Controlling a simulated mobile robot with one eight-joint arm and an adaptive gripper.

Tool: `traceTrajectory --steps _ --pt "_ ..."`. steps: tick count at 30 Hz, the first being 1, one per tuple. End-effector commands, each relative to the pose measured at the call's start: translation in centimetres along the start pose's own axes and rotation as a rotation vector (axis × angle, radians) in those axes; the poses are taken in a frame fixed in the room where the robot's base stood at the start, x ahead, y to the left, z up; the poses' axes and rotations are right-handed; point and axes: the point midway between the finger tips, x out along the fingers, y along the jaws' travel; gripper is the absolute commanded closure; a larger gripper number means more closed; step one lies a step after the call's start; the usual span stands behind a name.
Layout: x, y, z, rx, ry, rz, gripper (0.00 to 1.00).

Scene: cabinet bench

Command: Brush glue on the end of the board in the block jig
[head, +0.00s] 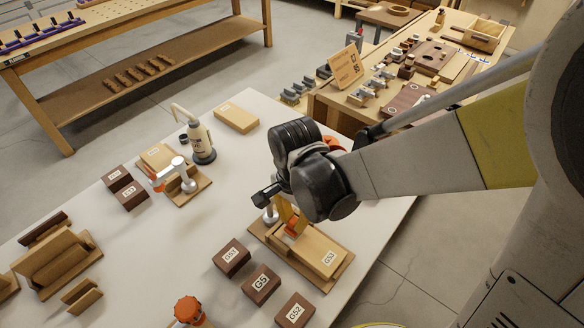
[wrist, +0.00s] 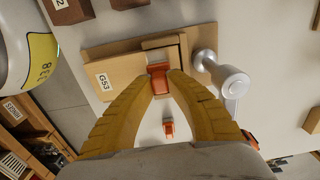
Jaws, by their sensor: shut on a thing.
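A pale board labelled G53 (head: 318,251) lies flat in a wooden jig (head: 340,282) at the lower middle of the head view. The board also shows in the wrist view (wrist: 120,78), with a silver clamp (wrist: 222,76) beside the jig. My gripper (head: 289,217) is over the board's far end, its yellow fingers pointing down. In the wrist view my gripper (wrist: 161,84) is shut on an orange piece, seemingly the brush (wrist: 160,79). The brush is at the board's end region. Its tip is hidden, so I cannot tell whether it touches the wood.
Dark blocks (head: 263,284) stand left of the jig, near an orange-capped container (head: 188,309). A loose pale board (head: 236,117) lies behind. The white table's middle is mostly clear.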

Motion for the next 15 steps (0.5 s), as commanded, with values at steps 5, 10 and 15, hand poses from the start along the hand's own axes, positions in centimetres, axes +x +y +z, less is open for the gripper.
traceTrajectory --steps 5,10,15 --pt "0.1 0.0 1.0 -0.002 0.000 0.000 1.00" --pt "0.2 0.0 1.5 0.000 0.000 0.000 1.00" --pt "0.1 0.0 1.5 0.000 0.000 0.000 1.00"
